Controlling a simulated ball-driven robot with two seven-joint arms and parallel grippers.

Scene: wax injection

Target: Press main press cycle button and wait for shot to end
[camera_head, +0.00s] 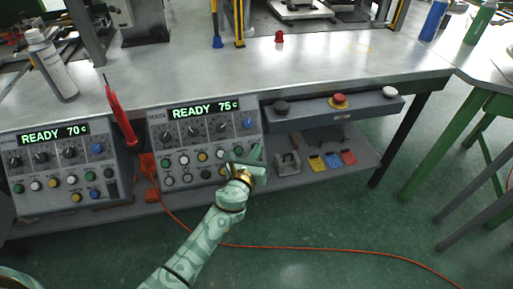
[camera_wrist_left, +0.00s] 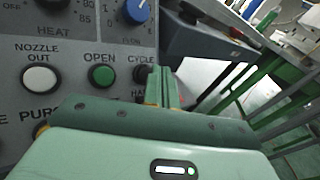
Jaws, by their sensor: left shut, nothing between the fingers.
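My left gripper (camera_head: 254,158) is shut and empty, in front of the lower right of the right control panel (camera_head: 157,137), which reads READY 75 C. In the left wrist view the shut fingers (camera_wrist_left: 163,88) stand just right of a dark button (camera_wrist_left: 140,73) labelled CYCLE. I cannot tell whether they touch it. A green OPEN button (camera_wrist_left: 102,76) and a white NOZZLE OUT button (camera_wrist_left: 40,78) are left of it. Labels under the fingers are partly hidden. My right gripper is not in view.
The left panel (camera_head: 22,171) reads READY 70 C. Small coloured blocks (camera_head: 333,160) lie on the shelf below. An orange cable (camera_head: 300,248) crosses the floor.

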